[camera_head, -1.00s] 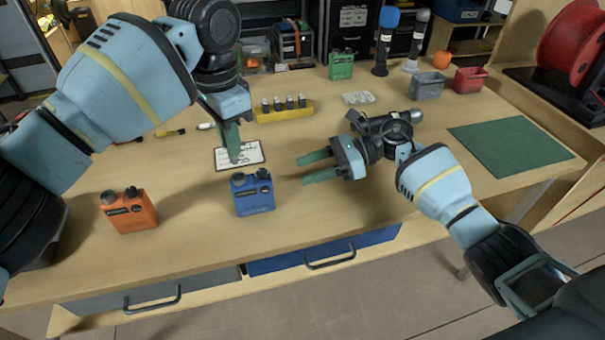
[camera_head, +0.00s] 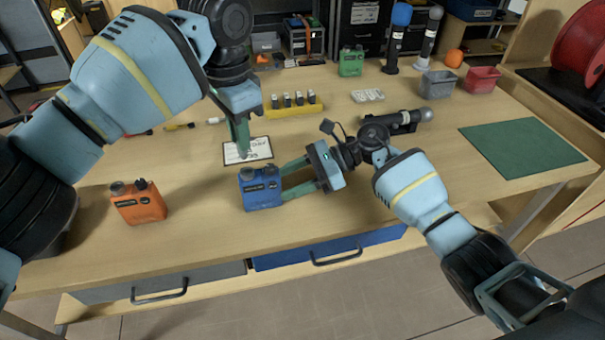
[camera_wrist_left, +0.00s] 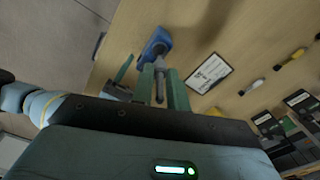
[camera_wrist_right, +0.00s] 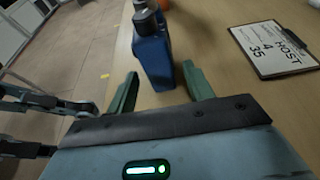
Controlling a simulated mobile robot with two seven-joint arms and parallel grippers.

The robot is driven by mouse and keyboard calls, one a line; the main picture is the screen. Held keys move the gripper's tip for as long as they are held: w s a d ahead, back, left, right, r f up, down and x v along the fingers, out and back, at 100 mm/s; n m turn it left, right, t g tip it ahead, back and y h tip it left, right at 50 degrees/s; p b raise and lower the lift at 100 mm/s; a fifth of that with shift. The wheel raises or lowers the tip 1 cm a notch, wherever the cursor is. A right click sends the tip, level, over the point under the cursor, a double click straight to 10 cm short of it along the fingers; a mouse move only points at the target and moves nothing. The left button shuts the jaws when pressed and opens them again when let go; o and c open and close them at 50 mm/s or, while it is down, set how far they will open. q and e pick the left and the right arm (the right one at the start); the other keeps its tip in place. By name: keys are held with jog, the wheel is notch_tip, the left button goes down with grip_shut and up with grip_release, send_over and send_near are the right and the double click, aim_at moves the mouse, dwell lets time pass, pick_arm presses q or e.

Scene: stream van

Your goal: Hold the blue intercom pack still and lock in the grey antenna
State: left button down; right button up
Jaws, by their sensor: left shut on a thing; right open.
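The blue intercom pack (camera_head: 262,190) stands upright near the table's front edge, and its top shows two dark knobs. My right gripper (camera_head: 284,179) is open at the pack's right side. In the right wrist view the pack (camera_wrist_right: 153,55) sits between and just ahead of the open fingers (camera_wrist_right: 160,88). My left gripper (camera_head: 243,150) is shut above and behind the pack. In the left wrist view its fingers (camera_wrist_left: 164,78) hold a thin grey rod, the grey antenna (camera_wrist_left: 160,88), with the blue pack (camera_wrist_left: 158,42) beyond. In the head view the antenna is hard to make out.
An orange pack (camera_head: 138,204) stands to the left, and a green pack (camera_head: 351,61) at the back. A clipboard (camera_head: 248,150) lies behind the blue pack.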

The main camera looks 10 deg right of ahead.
aim_at(268, 191)
jog(key=shift+x, duration=2.7)
jog(key=shift+c, duration=0.3)
jog(key=c, duration=0.9)
pick_arm(q)
jog(key=shift+f, duration=1.15)
pick_arm(e)
jog(key=shift+o, duration=0.2)
jog(key=o, duration=0.4)
jog(key=c, duration=0.5)
